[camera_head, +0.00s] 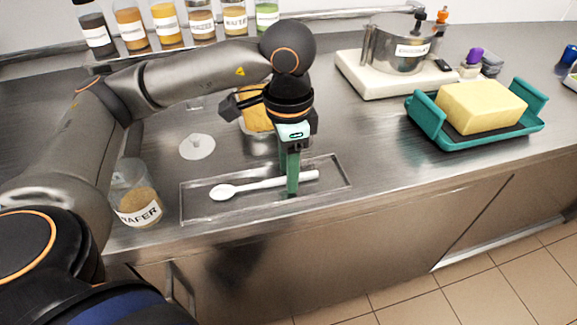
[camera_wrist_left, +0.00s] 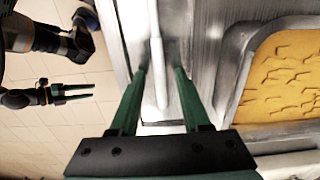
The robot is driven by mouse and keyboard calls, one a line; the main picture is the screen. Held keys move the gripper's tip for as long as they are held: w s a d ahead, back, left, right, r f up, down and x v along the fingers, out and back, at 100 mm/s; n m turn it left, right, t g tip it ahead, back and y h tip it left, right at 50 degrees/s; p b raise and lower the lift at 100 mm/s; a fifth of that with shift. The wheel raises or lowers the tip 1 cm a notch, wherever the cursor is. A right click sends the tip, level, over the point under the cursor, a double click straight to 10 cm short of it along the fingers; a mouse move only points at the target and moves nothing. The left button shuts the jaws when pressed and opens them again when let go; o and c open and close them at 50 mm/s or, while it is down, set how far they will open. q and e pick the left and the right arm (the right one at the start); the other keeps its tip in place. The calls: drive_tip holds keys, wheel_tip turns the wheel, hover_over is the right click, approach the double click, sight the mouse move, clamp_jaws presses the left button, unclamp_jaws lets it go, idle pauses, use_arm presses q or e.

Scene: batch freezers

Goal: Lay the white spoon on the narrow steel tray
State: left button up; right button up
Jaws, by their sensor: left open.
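The white spoon (camera_head: 232,189) lies on the narrow steel tray (camera_head: 250,204), bowl to the left and handle to the right. My left gripper (camera_head: 292,186) points down over the tray, at the handle. In the left wrist view the white handle (camera_wrist_left: 160,75) runs between the parted fingers of my left gripper (camera_wrist_left: 159,73), with space on both sides. The fingers hide a short part of the handle in the head view. My right gripper (camera_wrist_left: 72,93) shows small in the left wrist view, off the counter over the floor, with its fingers apart and empty.
A jar (camera_head: 136,195) stands left of the tray. A white round piece (camera_head: 197,146) and a steel pan with yellow contents (camera_head: 262,142) are behind it. A teal tray (camera_head: 470,142) holding a yellow block (camera_head: 482,105) is at right. Counter between is clear.

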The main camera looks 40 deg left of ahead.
use_arm(q)
drive_tip(key=shift+r, duration=0.1)
use_arm(e)
drive_tip(key=shift+r, duration=0.1)
use_arm(q)
drive_tip(key=shift+r+p, duration=0.25)
drive_tip(key=shift+p, duration=0.15)
wheel_tip(320, 180, up, 12)
drive_tip(key=p, duration=0.2)
drive_tip(key=shift+f, duration=0.15)
use_arm(e)
drive_tip(key=shift+s+d+r, duration=0.3)
drive_tip(key=shift+d+r, duration=0.3)
drive_tip(key=shift+d, duration=0.15)
